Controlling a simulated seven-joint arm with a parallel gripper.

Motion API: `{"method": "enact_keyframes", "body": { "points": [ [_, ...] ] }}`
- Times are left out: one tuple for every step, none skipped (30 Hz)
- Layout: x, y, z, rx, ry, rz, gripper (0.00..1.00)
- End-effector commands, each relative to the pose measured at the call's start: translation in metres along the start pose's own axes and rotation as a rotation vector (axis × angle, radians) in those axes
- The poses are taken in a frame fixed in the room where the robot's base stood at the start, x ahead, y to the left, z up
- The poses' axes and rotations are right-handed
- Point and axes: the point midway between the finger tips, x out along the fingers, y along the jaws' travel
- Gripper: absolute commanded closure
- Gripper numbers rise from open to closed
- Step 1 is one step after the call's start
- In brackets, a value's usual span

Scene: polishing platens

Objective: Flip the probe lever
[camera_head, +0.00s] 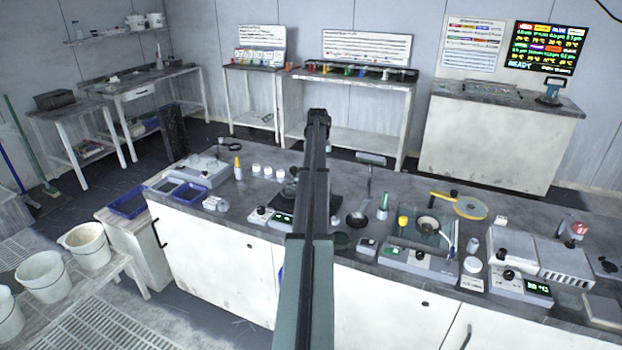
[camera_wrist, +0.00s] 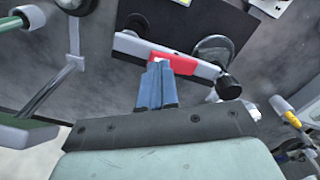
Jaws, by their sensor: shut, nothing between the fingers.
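In the wrist view a pale bar with a red middle section (camera_wrist: 172,63) and a black knob (camera_wrist: 229,87) at its right end lies just beyond my fingers; it looks like the probe lever, though I cannot be sure. My gripper (camera_wrist: 156,70) shows as two blue fingers shut together with nothing between them. The fingertips overlap the red section in the picture; I cannot tell whether they touch it. In the head view my arm covers the middle of the bench, and I cannot make out the lever or the fingertips there.
A dark plate (camera_wrist: 195,18) and a round disc (camera_wrist: 213,47) lie near the bar.

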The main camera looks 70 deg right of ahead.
Motion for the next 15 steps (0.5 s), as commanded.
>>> {"method": "enact_keyframes", "body": {
  "points": [
    [0.0008,0.0000,0.0001,0.000,0.000,0.000,1.00],
    [0.0011,0.0000,0.0001,0.000,0.000,0.000,1.00],
    [0.0016,0.0000,0.0001,0.000,0.000,0.000,1.00],
    [0.0019,0.0000,0.0000,0.000,0.000,0.000,1.00],
    [0.0023,0.0000,0.0001,0.000,0.000,0.000,1.00],
    [0.0028,0.0000,0.0000,0.000,0.000,0.000,1.00],
    [0.0031,0.0000,0.0001,0.000,0.000,0.000,1.00],
    [0.0035,0.0000,0.0001,0.000,0.000,0.000,1.00],
    [0.0039,0.0000,0.0001,0.000,0.000,0.000,1.00],
    [0.0043,0.0000,0.0000,0.000,0.000,0.000,1.00],
    [0.0046,0.0000,0.0001,0.000,0.000,0.000,1.00],
    [0.0051,0.0000,0.0000,0.000,0.000,0.000,1.00],
    [0.0055,0.0000,0.0001,0.000,0.000,0.000,1.00],
    [0.0058,0.0000,0.0000,0.000,0.000,0.000,1.00],
    [0.0063,0.0000,0.0000,0.000,0.000,0.000,1.00]
  ]
}}
